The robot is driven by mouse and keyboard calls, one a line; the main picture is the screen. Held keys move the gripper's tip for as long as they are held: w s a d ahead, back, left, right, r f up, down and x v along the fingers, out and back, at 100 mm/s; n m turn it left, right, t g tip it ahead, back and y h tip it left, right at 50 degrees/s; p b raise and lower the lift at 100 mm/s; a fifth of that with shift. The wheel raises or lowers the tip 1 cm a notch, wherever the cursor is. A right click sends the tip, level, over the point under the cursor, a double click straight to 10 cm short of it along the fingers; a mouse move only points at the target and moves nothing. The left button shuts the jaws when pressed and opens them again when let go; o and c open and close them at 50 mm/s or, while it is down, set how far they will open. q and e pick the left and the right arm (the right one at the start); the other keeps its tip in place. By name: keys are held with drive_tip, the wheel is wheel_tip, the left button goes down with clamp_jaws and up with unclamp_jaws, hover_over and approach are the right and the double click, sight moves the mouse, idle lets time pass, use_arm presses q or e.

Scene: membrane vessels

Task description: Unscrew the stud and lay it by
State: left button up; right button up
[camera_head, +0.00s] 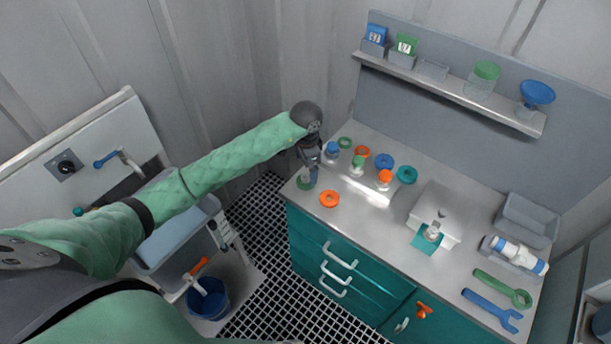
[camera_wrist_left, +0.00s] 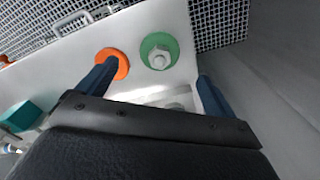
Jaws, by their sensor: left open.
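A pale hex-headed metal piece, which looks like the stud (camera_wrist_left: 159,59), stands in the middle of a green disc (camera_wrist_left: 150,41) near the worktop's edge. The green disc also shows at the left front corner of the worktop in the head view (camera_head: 304,184), partly hidden by my gripper. My left gripper (camera_head: 311,178) points down over this corner. In the left wrist view its two blue fingers (camera_wrist_left: 157,76) are wide apart, with nothing between them, and the hex piece appears beyond their tips. My right gripper is in neither view.
An orange ring (camera_head: 329,199) lies close to the green disc. Capped vessels, blue (camera_head: 332,149), green (camera_head: 357,166) and orange (camera_head: 384,178), stand behind among more rings.

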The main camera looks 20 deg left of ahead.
sight(306, 174)
use_arm(q)
drive_tip(key=shift+f+m+b, duration=0.2)
drive_tip(key=shift+m+b, duration=0.3)
drive_tip(key=shift+b, duration=0.6)
drive_tip(key=m+b, duration=0.1)
drive_tip(key=m, duration=0.2)
drive_tip(key=shift+m, duration=0.3)
drive_tip(key=shift+r+m+b, duration=0.1)
drive_tip(key=shift+m+b, duration=0.2)
drive_tip(key=shift+m, duration=1.3)
drive_tip(key=shift+m+b, duration=0.4)
drive_tip(key=shift+m, duration=4.7)
drive_tip(key=shift+f+b, duration=0.4)
drive_tip(key=shift+b, duration=0.05)
drive_tip(key=shift+f, duration=0.2)
drive_tip(key=shift+f+b, duration=1.45)
drive_tip(key=shift+f, duration=0.05)
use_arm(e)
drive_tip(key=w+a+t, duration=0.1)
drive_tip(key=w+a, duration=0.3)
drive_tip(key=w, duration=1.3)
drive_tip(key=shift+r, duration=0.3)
